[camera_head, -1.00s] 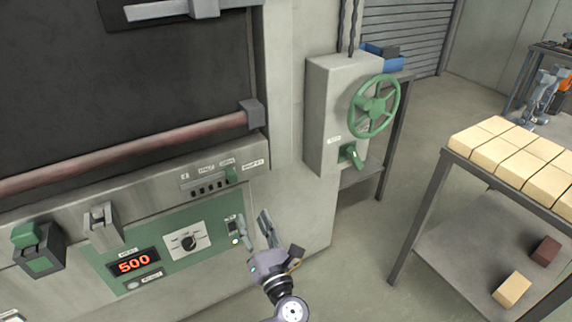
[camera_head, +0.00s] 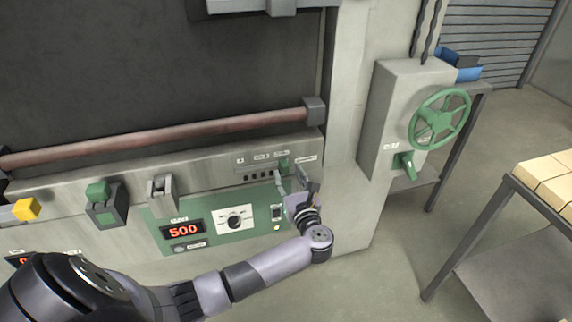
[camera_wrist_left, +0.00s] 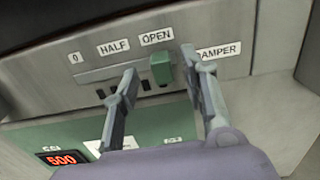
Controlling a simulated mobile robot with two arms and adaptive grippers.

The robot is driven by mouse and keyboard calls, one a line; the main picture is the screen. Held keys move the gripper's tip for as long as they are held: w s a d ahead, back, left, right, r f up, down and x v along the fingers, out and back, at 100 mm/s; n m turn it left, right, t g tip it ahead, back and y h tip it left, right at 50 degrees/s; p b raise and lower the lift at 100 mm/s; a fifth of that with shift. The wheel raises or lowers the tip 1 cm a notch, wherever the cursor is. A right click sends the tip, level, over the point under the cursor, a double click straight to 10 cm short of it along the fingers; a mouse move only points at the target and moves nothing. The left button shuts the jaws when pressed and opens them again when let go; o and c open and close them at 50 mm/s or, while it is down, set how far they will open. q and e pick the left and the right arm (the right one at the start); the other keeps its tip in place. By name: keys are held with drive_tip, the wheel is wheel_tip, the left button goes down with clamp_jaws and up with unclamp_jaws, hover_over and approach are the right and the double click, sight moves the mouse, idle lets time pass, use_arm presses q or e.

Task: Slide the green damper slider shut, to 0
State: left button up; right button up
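The green damper slider (camera_wrist_left: 161,68) stands at the right end of its slot, below the OPEN label (camera_wrist_left: 157,37), in the left wrist view. The 0 label (camera_wrist_left: 75,58) is at the left end and HALF (camera_wrist_left: 114,46) lies between. In the head view the slider (camera_head: 284,163) shows small above my left gripper (camera_head: 290,182). In the wrist view my left gripper (camera_wrist_left: 165,72) is open, one finger left of the slider and the other close to its right side. Whether either finger touches it, I cannot tell. My right gripper is not in view.
Below is a green control panel with a display reading 500 (camera_head: 183,229) and a dial (camera_head: 235,222). A long reddish bar (camera_head: 170,137) runs above the slider strip.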

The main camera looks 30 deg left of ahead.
sight(285, 168)
use_arm(q)
drive_tip(key=shift+x, duration=1.9)
drive_tip(key=shift+c, duration=0.4)
clamp_jaws()
